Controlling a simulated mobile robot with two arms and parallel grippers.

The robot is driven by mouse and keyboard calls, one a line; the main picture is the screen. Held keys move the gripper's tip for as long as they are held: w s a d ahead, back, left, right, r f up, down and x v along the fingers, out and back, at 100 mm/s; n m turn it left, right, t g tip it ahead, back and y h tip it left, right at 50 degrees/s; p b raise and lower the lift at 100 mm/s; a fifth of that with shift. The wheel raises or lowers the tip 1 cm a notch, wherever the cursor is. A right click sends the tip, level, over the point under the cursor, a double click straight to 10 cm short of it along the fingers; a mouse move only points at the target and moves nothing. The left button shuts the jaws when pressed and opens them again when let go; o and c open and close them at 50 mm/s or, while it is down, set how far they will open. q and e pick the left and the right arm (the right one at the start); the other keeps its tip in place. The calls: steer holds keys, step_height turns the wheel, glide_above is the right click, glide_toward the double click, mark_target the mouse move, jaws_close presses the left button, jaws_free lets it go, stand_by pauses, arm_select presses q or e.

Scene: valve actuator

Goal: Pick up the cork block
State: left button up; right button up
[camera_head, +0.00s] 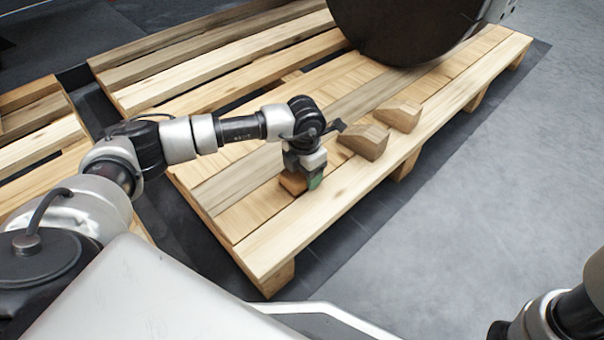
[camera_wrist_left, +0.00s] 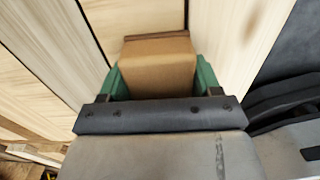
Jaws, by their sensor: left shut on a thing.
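The cork block (camera_head: 291,182) is a small brown block at the pallet's near side in the head view. My left gripper (camera_head: 305,182) points down over it and partly hides it. In the left wrist view, the brown block (camera_wrist_left: 158,66) sits between the two green fingers of my left gripper (camera_wrist_left: 160,78), which is shut on it. The block is on or very near the pallet boards; I cannot tell whether it is clear of them. My right gripper is not in view.
Two brown wedge-shaped blocks (camera_head: 364,141) (camera_head: 400,115) stand on the wooden pallet (camera_head: 335,205), right of my left gripper. A large dark round body (camera_head: 405,28) rests at the pallet's back. More slatted pallet boards (camera_head: 205,55) lie behind. Grey floor (camera_head: 475,205) is clear on the right.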

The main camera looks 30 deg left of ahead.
arm_select(q)
steer(key=shift+r+p, duration=0.55)
step_height(320, 180, up, 4)
steer(key=p, duration=0.3)
steer(key=shift+f+p, duration=0.15)
steer(key=shift+p, duration=0.15)
steer(key=s+d+r+p, duration=0.6)
steer(key=d+p, duration=0.1)
steer(key=d, duration=0.2)
steer(key=shift+s+d+p, duration=0.3)
steer(key=shift+s+p, duration=0.05)
steer(key=shift+p, duration=0.05)
steer(key=o, duration=0.3)
steer(key=shift+r, duration=0.1)
steer(key=shift+c, duration=0.9)
